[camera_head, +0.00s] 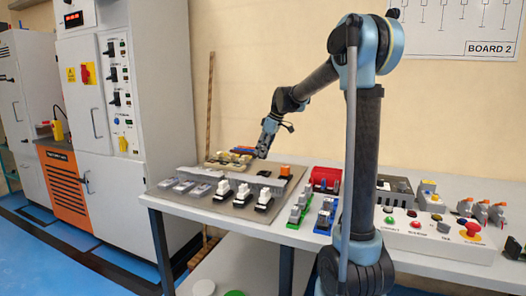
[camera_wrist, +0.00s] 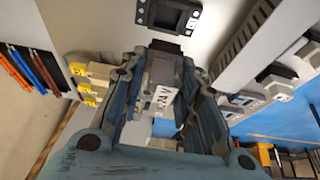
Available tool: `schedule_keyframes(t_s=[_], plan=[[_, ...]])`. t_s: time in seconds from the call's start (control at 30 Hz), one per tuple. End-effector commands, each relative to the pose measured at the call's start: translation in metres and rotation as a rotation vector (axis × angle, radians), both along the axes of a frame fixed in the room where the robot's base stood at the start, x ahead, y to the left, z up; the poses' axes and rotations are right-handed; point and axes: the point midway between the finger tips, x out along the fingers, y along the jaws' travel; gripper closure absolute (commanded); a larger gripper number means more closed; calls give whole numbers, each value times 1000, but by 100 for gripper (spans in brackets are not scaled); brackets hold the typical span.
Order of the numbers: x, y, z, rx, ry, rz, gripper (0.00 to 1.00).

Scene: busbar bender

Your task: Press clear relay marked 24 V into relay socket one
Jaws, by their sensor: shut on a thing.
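My gripper (camera_wrist: 162,75) is shut on a pale relay (camera_wrist: 161,96), whose label reads 24 V in the wrist view. In the head view my gripper (camera_head: 264,150) is above the back part of the grey mounting plate (camera_head: 233,209); the relay cannot be made out there. A black empty-looking socket (camera_wrist: 168,16) lies beyond the fingertips at the top of the wrist view. The held relay is apart from it. No socket number is readable. The relay's far end is partly hidden by the fingers.
A grey slotted duct (camera_wrist: 240,45) runs beside the socket. Several clear modules (camera_head: 187,186) and white-topped relays (camera_head: 243,192) stand along the plate's front. A yellow-ended terminal block (camera_wrist: 88,82) is at left.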

Motion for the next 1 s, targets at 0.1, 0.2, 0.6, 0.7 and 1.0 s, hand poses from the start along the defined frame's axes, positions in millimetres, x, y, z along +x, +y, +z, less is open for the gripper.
schedule_keyframes(t_s=[0.1,0.2,0.6,0.7,1.0], plan=[[1,-2,-3,0,0,-2,95],[1,-2,-9,0,0,-2,95],[2,1,-40,0,0,0,95],[2,1,-47,0,0,0,95],[2,1,-58,0,0,1,95]])
